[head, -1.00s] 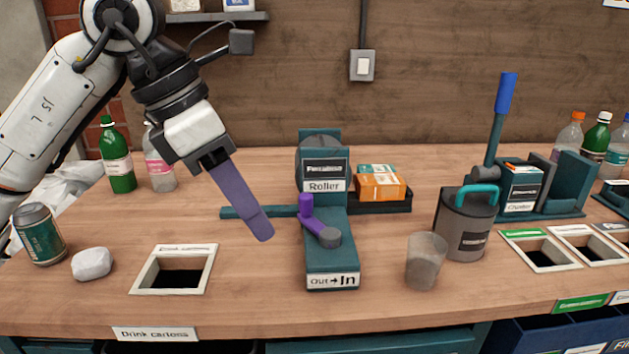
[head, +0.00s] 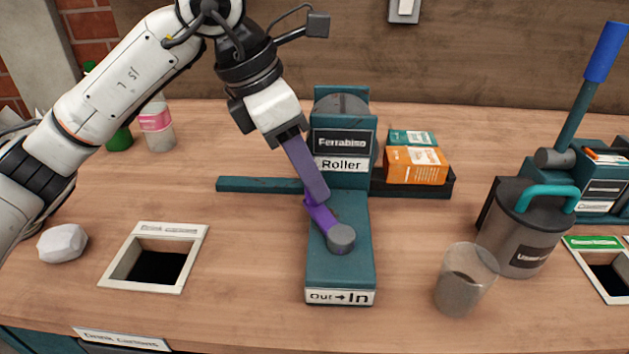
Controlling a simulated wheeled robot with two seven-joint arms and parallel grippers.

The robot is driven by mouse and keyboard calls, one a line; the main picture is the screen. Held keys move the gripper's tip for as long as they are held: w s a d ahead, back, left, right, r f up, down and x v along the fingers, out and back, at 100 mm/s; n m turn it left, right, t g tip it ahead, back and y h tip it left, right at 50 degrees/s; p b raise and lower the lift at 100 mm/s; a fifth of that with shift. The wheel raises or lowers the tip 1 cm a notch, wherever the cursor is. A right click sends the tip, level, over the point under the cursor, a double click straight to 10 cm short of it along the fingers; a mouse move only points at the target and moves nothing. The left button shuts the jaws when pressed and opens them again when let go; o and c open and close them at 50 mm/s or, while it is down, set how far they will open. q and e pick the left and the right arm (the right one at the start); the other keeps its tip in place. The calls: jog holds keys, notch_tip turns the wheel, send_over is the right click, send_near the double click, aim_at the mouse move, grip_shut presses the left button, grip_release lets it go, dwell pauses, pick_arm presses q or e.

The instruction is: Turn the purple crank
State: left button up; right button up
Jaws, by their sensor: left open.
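The purple crank (head: 322,217) sits on the front of the teal roller machine (head: 340,271) in the middle of the table. Its arm runs from a grey round hub at lower right up to the left. My left gripper (head: 314,193) points down at the crank's upper left end, and its fingers overlap the upright handle there and hide it. It is open; whether the fingers touch the handle I cannot tell. My right gripper is not in view.
An orange carton (head: 415,166) lies on a dark tray right of the roller. A glass (head: 466,279) and a grey lidded can (head: 524,228) stand at right. A framed opening (head: 113,271) and a white lump (head: 62,243) are at left.

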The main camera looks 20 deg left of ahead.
aim_at(327, 210)
pick_arm(q)
jog(key=shift+x, duration=1.05)
jog(key=shift+w+d+f, duration=0.1)
jog(key=shift+f, duration=0.1)
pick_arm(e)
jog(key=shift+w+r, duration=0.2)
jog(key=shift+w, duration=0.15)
pick_arm(q)
grip_shut()
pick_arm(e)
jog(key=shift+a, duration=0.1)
